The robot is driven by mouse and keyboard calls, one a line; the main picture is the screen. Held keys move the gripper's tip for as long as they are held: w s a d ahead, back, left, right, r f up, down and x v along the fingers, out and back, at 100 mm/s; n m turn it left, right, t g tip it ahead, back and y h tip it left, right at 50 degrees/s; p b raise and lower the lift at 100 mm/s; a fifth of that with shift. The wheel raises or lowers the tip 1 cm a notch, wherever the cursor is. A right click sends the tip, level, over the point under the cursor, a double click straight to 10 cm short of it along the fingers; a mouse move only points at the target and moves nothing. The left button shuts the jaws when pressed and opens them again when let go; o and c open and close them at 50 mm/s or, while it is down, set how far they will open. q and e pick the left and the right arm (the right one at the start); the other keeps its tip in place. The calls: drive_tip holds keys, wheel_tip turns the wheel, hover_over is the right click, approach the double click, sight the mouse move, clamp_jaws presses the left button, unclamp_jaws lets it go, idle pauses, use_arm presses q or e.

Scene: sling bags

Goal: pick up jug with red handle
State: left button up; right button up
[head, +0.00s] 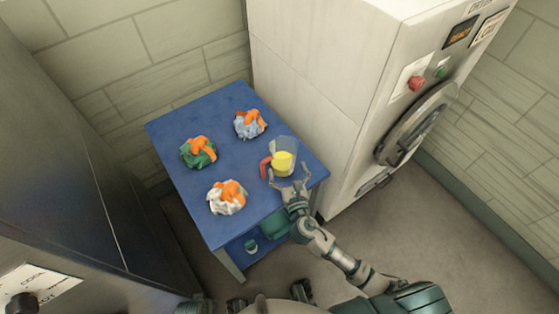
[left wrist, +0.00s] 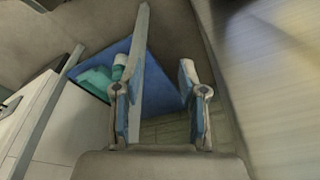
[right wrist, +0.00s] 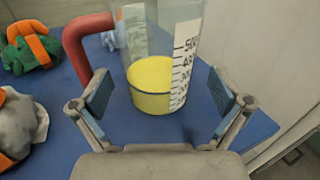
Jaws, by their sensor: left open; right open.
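The jug (head: 284,157) is clear, with a red handle (head: 265,167) and yellow contents at its bottom. It stands upright near the right edge of the blue table. The jug (right wrist: 155,60) fills the upper middle of the right wrist view, with a measuring scale on its side and its handle (right wrist: 74,48) to the left. My right gripper (head: 289,181) is open in front of the jug, its fingers (right wrist: 163,92) spread to either side of the jug's lower part. I cannot tell whether they touch it. My left gripper (left wrist: 157,78) is open and empty, away from the jug.
The blue table (head: 178,122) also holds green (head: 199,152), white (head: 227,198) and light-blue (head: 249,124) bundles, each with orange on it. A tall white machine (head: 320,90) stands close to the table's right side. Teal items (head: 275,229) sit on its lower shelf.

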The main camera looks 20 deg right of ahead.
sight(281, 149)
drive_tip(key=w, duration=0.3)
drive_tip(key=w+b, duration=0.1)
drive_tip(key=w, duration=0.1)
drive_tip(key=shift+f, duration=0.25)
use_arm(q)
drive_tip(key=r, duration=0.3)
drive_tip(key=shift+s+a, duration=0.15)
drive_tip(key=shift+s, duration=0.05)
use_arm(e)
drive_tip(key=shift+s+r, duration=0.1)
drive_tip(key=c, duration=1.2)
use_arm(q)
drive_tip(key=shift+w, duration=0.1)
use_arm(e)
drive_tip(key=shift+r, duration=0.1)
